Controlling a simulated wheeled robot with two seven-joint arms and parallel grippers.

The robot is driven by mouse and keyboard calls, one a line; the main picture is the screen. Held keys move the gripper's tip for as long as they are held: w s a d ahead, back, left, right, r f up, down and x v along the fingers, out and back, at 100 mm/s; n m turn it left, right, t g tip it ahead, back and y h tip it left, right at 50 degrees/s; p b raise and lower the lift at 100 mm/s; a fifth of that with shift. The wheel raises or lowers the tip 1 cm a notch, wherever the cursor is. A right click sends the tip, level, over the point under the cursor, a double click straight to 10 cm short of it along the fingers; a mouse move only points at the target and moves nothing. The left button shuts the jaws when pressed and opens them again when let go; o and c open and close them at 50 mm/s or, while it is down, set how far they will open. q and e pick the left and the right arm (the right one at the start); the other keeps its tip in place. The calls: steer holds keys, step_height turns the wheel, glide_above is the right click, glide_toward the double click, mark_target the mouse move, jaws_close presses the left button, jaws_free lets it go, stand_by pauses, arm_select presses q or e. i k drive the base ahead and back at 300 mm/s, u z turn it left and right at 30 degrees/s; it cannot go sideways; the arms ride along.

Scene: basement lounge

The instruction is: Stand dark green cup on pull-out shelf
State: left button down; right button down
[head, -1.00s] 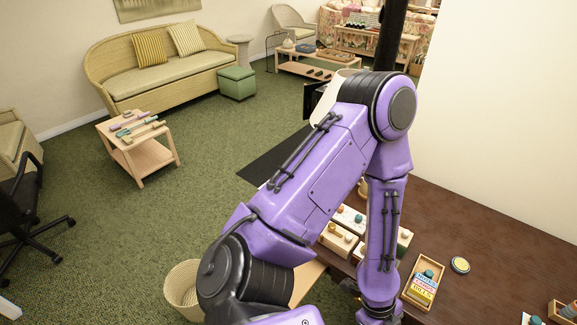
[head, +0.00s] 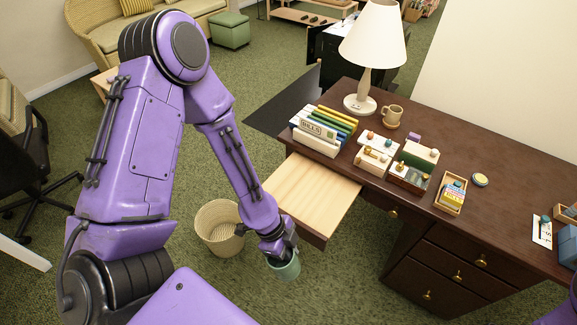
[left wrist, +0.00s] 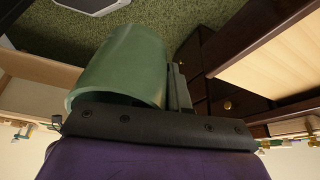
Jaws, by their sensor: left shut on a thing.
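The dark green cup (head: 286,270) hangs in my left gripper (head: 280,252), which is shut on it. It is over the carpet in front of the desk, right of the wicker basket. The cup also shows in the left wrist view (left wrist: 125,65), against the gripper's dark finger; its inside is hidden there. The pull-out shelf (head: 310,195) is a pale wooden board drawn out of the desk's left side, bare on top. The cup is beside its near edge in the picture, apart from it. My right gripper is out of view.
The dark desk (head: 470,225) carries a lamp (head: 372,50), books (head: 322,130), a mug (head: 391,116) on a coaster, and several boxes. A wicker basket (head: 220,225) stands on the floor left of the shelf. Drawer knobs (head: 458,277) stick out of the desk front.

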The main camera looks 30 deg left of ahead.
mark_target(313, 184)
steer(key=u, duration=0.3)
steer(key=i, duration=0.85)
steer(key=z, duration=0.2)
